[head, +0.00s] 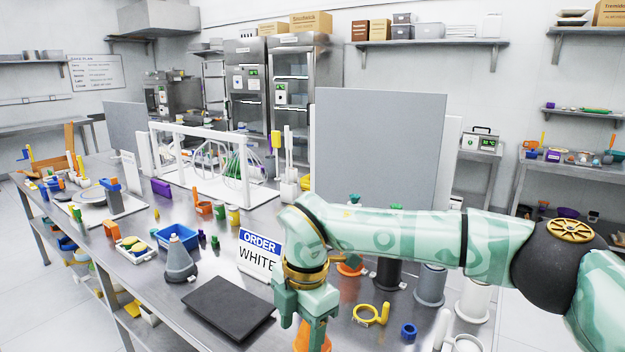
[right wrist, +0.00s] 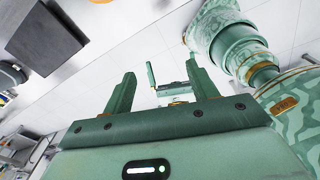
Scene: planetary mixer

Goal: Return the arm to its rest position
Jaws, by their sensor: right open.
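My right arm (head: 400,235) reaches in from the right across the front of the worktable in the head view. Its right gripper (head: 303,328) points down at the bottom centre, in front of the order sign. In the right wrist view its two fingers (right wrist: 162,90) stand wide apart with nothing held between them. Another mint arm (right wrist: 235,50) of mine shows at the upper right there. A small gripper-like part (right wrist: 172,86), perhaps my left gripper, shows between the fingers, too small and partly covered to read. No left arm shows in the head view.
A white order sign (head: 257,254), a dark slab (head: 228,308) and a grey cone (head: 180,262) stand left of the gripper. A yellow ring (head: 371,315), a blue ring (head: 408,331) and grey cylinders (head: 430,285) stand right. A grey panel (head: 375,145) rises behind the arm.

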